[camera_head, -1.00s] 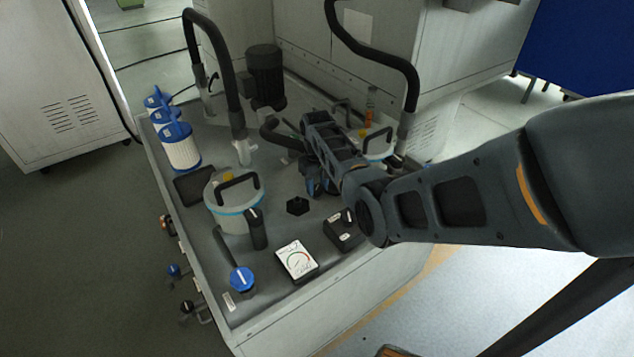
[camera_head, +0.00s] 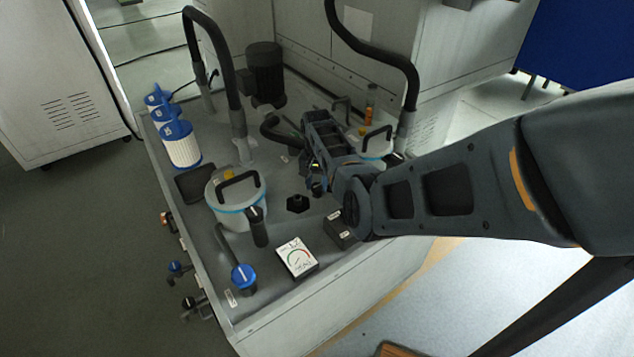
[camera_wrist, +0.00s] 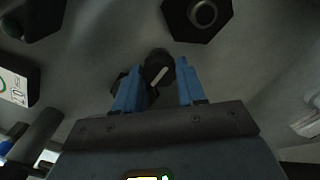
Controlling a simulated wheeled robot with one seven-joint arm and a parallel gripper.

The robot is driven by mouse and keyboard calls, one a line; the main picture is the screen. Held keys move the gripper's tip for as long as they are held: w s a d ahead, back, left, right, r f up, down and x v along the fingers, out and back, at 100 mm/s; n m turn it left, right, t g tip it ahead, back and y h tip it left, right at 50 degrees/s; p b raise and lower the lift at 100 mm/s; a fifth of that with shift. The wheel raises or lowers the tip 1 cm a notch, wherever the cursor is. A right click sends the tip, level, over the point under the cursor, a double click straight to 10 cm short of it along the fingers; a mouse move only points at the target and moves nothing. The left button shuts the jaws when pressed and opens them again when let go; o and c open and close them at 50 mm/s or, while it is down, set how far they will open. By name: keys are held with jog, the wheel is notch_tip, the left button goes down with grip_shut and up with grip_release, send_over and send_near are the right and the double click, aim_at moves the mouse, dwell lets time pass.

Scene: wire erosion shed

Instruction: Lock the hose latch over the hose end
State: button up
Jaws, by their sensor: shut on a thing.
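My gripper (camera_wrist: 158,88) has its two blue fingers on either side of a dark round part with a white stripe (camera_wrist: 159,67), and is shut on it. This part may be the hose latch, but I cannot tell. In the head view my gripper (camera_head: 317,186) is low over the machine's deck, mostly behind my own wrist. A short bent black hose (camera_head: 278,132) lies just left of my arm. Whether its end is under the latch is hidden by my arm.
A black hex piece (camera_head: 298,203) is close to my gripper. A tall left hose (camera_head: 228,70) and right hose (camera_head: 385,58) rise from the deck. Blue-white filters (camera_head: 181,146) stand far left.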

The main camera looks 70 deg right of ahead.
aim_at(317, 185)
dwell(0.5)
jog(key=o, duration=1.1)
jog(key=shift+r+p, duration=0.3)
jog(key=shift+r, duration=3.6)
